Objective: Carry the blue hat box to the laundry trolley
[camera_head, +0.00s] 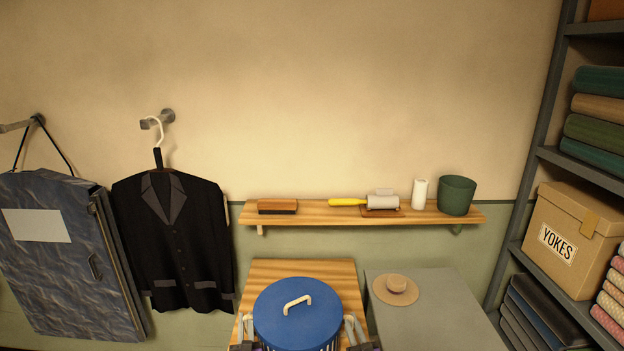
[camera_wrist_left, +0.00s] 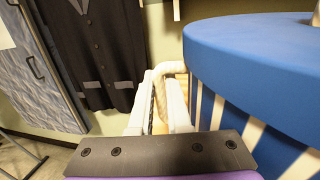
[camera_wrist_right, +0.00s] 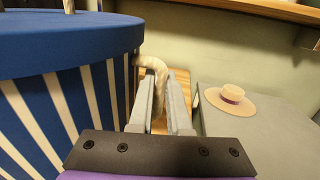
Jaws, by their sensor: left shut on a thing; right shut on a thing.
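The blue hat box (camera_head: 298,318) is round, with a blue lid, a cream lid handle and blue-and-white striped sides. It is at the bottom middle of the head view, in front of or on a wooden tabletop (camera_head: 300,267); I cannot tell whether it touches it. My left gripper (camera_head: 246,330) is shut on the cream side handle at its left, also seen in the left wrist view (camera_wrist_left: 160,95). My right gripper (camera_head: 352,330) is shut on the cream side handle at its right, also in the right wrist view (camera_wrist_right: 160,95). No laundry trolley is in view.
A grey table (camera_head: 435,305) with a straw hat (camera_head: 396,285) stands at right. A wall shelf (camera_head: 340,218) holds a brush, lint roller, white cylinder and green pot. A black jacket (camera_head: 175,245) and garment bag (camera_head: 65,255) hang left. Shelving (camera_head: 545,155) stands far right.

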